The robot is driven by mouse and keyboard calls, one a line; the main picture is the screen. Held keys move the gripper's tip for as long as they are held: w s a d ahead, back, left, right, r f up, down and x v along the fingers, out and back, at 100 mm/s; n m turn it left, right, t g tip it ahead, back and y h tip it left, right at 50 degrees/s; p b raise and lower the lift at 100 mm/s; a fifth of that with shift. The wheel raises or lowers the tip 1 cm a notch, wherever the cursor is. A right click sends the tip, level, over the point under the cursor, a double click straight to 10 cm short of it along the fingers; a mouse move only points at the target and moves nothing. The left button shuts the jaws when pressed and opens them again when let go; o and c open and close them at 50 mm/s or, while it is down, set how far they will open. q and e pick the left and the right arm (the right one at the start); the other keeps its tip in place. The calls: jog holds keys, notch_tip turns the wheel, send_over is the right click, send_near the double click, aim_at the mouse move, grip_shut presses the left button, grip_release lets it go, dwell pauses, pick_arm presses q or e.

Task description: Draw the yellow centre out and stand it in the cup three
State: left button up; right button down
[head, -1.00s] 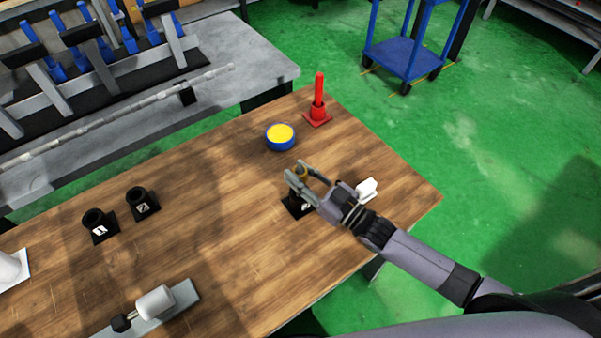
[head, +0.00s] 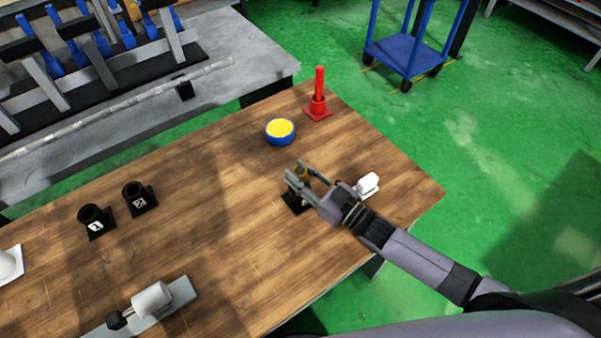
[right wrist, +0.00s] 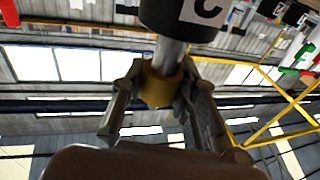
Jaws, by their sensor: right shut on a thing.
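The yellow centre, a yellow collar on a grey shaft, is between the fingers of my right gripper (head: 300,172). In the right wrist view the fingers close on the yellow collar (right wrist: 160,86). The grey shaft (right wrist: 169,52) runs from the collar to a black cup (right wrist: 185,14) with a partly cut-off white label. The shaft's end is hidden at the cup. In the head view this cup's black base (head: 293,204) shows under the gripper, which hides most of it. My left gripper is not in view.
Two labelled black cups (head: 96,220) (head: 139,197) stand left. A blue and yellow round item (head: 280,131) and a red stand with a red rod (head: 318,100) are behind the gripper. A white piece (head: 367,185) lies close right. A grey plate (head: 180,296) holds a white cylinder in front.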

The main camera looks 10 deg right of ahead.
jog(key=c, duration=1.2)
grip_release()
jog(key=shift+f, duration=0.15)
notch_tip(320, 180, up, 10)
jog(key=shift+r, duration=0.1)
